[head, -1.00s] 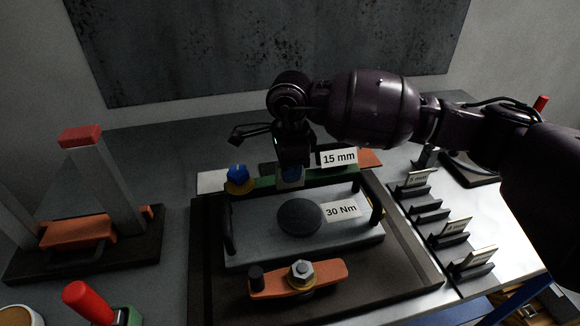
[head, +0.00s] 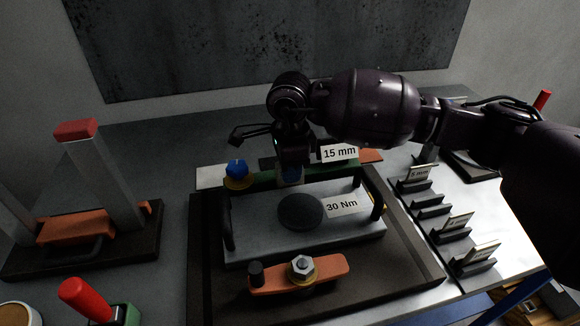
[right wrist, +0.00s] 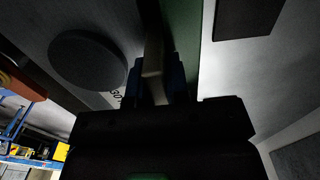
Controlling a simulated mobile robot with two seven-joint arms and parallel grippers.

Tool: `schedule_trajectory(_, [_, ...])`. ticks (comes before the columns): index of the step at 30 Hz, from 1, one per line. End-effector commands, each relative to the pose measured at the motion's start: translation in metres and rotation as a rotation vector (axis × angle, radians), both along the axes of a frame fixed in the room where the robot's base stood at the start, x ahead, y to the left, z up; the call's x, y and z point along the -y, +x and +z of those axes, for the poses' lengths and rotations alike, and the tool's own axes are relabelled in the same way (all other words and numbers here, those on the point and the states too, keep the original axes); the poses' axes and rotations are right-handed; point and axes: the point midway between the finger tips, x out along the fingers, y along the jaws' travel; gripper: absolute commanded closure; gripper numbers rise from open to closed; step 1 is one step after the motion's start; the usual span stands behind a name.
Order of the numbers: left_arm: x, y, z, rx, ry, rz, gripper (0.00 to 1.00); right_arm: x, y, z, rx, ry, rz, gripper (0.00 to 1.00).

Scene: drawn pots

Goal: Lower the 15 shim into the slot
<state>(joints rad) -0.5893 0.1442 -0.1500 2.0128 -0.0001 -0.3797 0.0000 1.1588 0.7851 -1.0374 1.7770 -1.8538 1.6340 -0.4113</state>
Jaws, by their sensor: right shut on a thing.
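My right gripper (head: 289,174) is over the back part of the fixture, its fingers pointing down beside the green bar (head: 265,181). In the right wrist view its blue-padded fingers (right wrist: 155,85) are shut on a thin grey piece, the shim (right wrist: 153,50). The shim runs alongside the green bar (right wrist: 187,60). In the head view the fingers and the block hide most of it. The slot is hidden behind the gripper and the grey block (head: 265,235), so I cannot tell how deep the shim sits. A "15 mm" label (head: 340,153) stands just right of the gripper. My left gripper is not in view.
A blue knob (head: 237,168) stands left of the gripper. The block carries a round dark disc (head: 300,211), a "30 Nm" label (head: 342,205) and dark side handles. An orange clamp (head: 299,275) lies in front. Labelled shims stand in a rack (head: 455,228) at right.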

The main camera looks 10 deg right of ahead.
Motion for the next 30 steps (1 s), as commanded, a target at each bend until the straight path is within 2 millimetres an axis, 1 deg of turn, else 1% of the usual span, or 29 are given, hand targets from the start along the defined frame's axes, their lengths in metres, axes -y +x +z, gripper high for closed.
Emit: schedule_trajectory(30, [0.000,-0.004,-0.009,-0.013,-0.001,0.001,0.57,0.000,-0.001,-0.016,-0.003,0.000,0.000,1.00])
